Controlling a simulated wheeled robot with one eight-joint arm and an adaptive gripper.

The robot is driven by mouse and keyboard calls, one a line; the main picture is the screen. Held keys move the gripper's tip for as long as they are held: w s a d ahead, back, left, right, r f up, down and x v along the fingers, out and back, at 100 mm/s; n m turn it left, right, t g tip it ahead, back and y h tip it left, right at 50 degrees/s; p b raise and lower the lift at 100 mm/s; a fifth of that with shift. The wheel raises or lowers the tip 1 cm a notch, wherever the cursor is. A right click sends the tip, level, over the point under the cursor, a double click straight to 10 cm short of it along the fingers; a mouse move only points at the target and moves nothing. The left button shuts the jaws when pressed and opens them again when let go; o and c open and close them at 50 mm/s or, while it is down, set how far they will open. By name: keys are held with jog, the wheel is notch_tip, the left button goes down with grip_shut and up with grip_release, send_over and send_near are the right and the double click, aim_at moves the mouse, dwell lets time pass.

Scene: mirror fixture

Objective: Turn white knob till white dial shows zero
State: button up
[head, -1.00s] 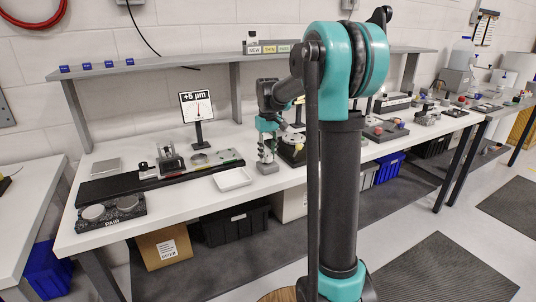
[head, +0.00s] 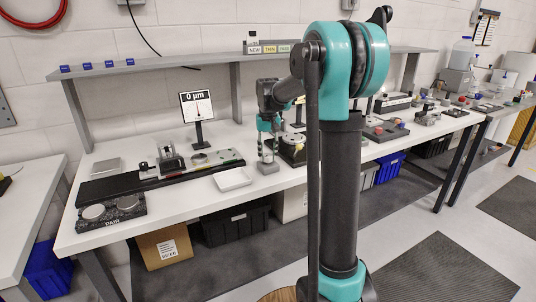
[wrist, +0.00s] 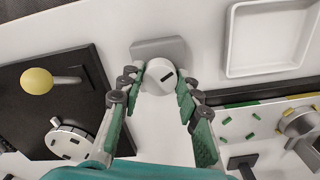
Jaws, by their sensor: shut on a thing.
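The white dial (head: 197,107) stands on a dark post at the back of the bench in the head view. It reads 0 µm, with its needle about upright. The white knob (wrist: 160,75) is in the wrist view, on a grey block (wrist: 178,47), with a dark slot mark on its face. My gripper (wrist: 160,95) has its green fingers on both sides of the knob, shut on it. In the head view my gripper (head: 268,150) points down over the block, and the knob is largely hidden there.
A white tray (head: 233,179) lies left of my gripper. A black rail fixture (head: 130,187) is further left, and a black plate with a yellow ball handle (wrist: 37,81) stands close on the other side. A grey shelf (head: 220,64) runs above the bench.

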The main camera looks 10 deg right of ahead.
aim_at(268, 155)
jog(key=o, duration=1.2)
jog(key=shift+c, duration=0.2)
notch_tip(268, 155, up, 12)
jog(key=s+d+f+t, duration=0.2)
jog(key=s+f, duration=1.1)
jog(key=s, duration=0.1)
jog(key=s+d+f+t, duration=0.2)
jog(key=s+f, duration=1.1)
jog(key=s, duration=0.2)
jog(key=shift+s+f+n, duration=0.3)
jog(key=shift+n, duration=0.1)
jog(key=shift+a, duration=0.1)
